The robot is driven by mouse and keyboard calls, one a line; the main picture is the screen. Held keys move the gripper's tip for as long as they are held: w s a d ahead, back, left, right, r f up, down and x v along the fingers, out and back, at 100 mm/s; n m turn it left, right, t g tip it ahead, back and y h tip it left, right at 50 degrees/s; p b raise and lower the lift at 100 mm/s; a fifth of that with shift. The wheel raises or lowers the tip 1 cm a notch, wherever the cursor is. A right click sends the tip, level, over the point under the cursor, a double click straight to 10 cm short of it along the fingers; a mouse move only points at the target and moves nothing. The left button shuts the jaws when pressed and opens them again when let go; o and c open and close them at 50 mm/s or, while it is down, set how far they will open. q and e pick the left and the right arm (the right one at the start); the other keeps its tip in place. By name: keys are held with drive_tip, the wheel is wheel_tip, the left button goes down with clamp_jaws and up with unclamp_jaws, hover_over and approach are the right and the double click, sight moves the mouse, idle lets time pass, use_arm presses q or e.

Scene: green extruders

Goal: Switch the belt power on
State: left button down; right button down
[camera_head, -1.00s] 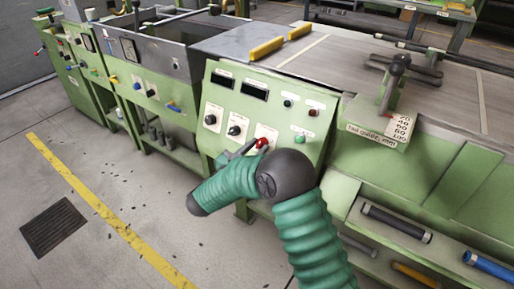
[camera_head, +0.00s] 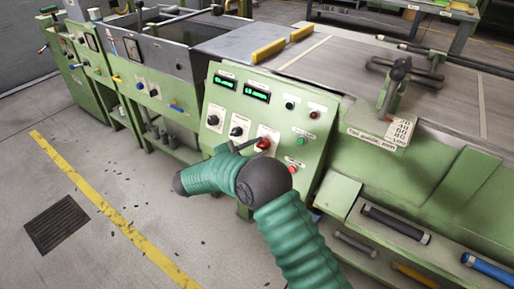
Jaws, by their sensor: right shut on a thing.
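The green control panel (camera_head: 222,108) stands in the middle of the view, with two small displays (camera_head: 257,95) lit green. A red rotary switch (camera_head: 263,144) sits on a pale plate low on the panel. My right arm comes in from the bottom, and my right gripper (camera_head: 254,144) is shut at the red switch; its fingers partly cover it. Two black knobs (camera_head: 237,131) are to the left of the switch. A green button (camera_head: 303,142) and a red button (camera_head: 297,169) are to its right. My left gripper is not in view.
A belt bed (camera_head: 365,75) with yellow blocks (camera_head: 268,50) runs behind the panel. A dark clamp handle (camera_head: 398,72) stands at right, and rollers (camera_head: 395,224) lie on the lower shelf. Open floor with a yellow line (camera_head: 95,200) is at left.

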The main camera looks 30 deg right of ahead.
drive_tip(key=shift+a+f, duration=0.1)
idle(0.4)
drive_tip(key=c, duration=1.1)
unclamp_jaws()
drive_tip(key=shift+a, duration=0.35)
drive_tip(key=a+p, duration=0.1)
drive_tip(key=a, duration=0.4)
drive_tip(key=s+a+r+p, duration=0.1)
drive_tip(key=a+p, duration=0.1)
drive_tip(key=a, duration=0.3)
drive_tip(key=s+a+p, duration=0.1)
drive_tip(key=a, duration=0.5)
drive_tip(key=shift+r+p, duration=0.15)
drive_tip(key=shift+p, duration=0.2)
